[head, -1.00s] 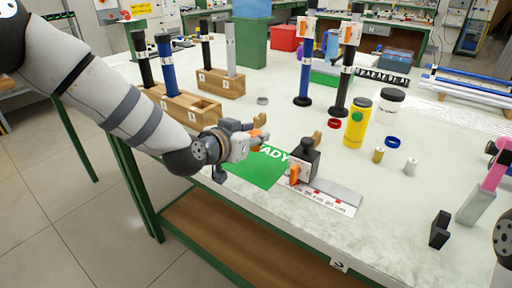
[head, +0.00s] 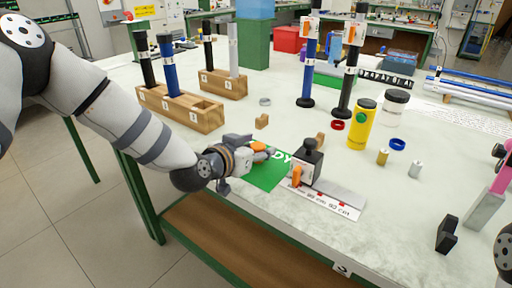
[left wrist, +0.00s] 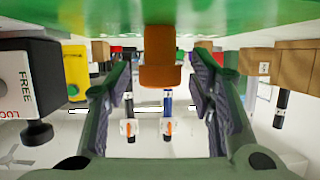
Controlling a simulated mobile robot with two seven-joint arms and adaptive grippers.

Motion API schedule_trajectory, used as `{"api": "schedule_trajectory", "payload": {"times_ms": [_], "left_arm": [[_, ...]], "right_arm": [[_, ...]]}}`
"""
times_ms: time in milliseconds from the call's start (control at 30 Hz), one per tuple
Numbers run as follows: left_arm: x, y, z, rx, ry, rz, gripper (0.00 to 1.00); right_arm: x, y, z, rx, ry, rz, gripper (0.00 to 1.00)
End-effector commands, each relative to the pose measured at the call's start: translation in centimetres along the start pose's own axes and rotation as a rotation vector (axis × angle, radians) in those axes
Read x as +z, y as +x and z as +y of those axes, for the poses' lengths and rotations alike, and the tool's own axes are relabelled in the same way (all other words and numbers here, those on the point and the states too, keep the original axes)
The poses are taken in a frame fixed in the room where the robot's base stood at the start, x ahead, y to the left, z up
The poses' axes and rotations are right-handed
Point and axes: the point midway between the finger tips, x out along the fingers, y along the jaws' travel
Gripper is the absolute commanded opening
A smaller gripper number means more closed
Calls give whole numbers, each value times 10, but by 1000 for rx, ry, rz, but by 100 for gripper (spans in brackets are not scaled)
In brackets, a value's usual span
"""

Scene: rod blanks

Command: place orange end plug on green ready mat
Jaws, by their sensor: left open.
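The orange end plug (left wrist: 160,58) shows in the left wrist view against the green ready mat (left wrist: 70,12), which fills the top edge of that view. The plug is between the two fingers of my left gripper (left wrist: 160,95). The fingers are spread, with visible gaps on both sides of the plug. In the head view my left gripper (head: 265,150) is low over the far left part of the green mat (head: 262,177), with orange showing at its fingers. It covers part of the mat's lettering. At the right edge dark parts (head: 502,155) show; I cannot tell whether they are my right gripper.
A clamp block (head: 306,164) with an orange lever stands at the mat's right. A small wooden block (head: 262,121) and wooden rack (head: 180,108) lie behind. A yellow bottle (head: 362,124) and blue ring (head: 397,144) are further right.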

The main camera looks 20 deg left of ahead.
Motion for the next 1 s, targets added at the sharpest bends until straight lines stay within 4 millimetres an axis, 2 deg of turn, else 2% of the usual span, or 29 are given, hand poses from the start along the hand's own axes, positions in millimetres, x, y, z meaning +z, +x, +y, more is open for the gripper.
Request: {"api": "schedule_trajectory", "payload": {"times_ms": [100, 167, 400, 533, 667, 833, 867, 933, 967, 1000], "left_arm": [[-7, -3, 0, 0, 0, 3, 49], [-8, -14, 0, 0, 1, 3, 49], [-13, -77, 0, -1, 1, 10, 49], [-12, -105, 0, -1, 1, 10, 49], [-8, -119, 0, -1, 0, 5, 49], [-2, -122, 0, 1, -2, -6, 49], [4, -122, 2, 4, -5, -22, 49], [40, -126, 10, 17, -28, -114, 49], [63, -129, 16, 26, -43, -178, 49], [102, -139, 24, 34, -70, -283, 49]], "right_arm": [[-1, -2, 0, 0, 0, 7, 41], [-3, -7, 0, -1, 0, 17, 41], [-15, -30, -1, -4, 1, 81, 41], [-20, -39, -1, -5, 1, 108, 41], [-22, -42, -1, -5, 1, 119, 41], [-22, -42, -1, -5, 1, 118, 41], [-22, -42, -1, -5, 1, 117, 41], [-22, -41, -1, -5, 1, 117, 41], [-22, -41, -1, -5, 1, 116, 41], [-22, -41, -1, -5, 1, 116, 41]]}}
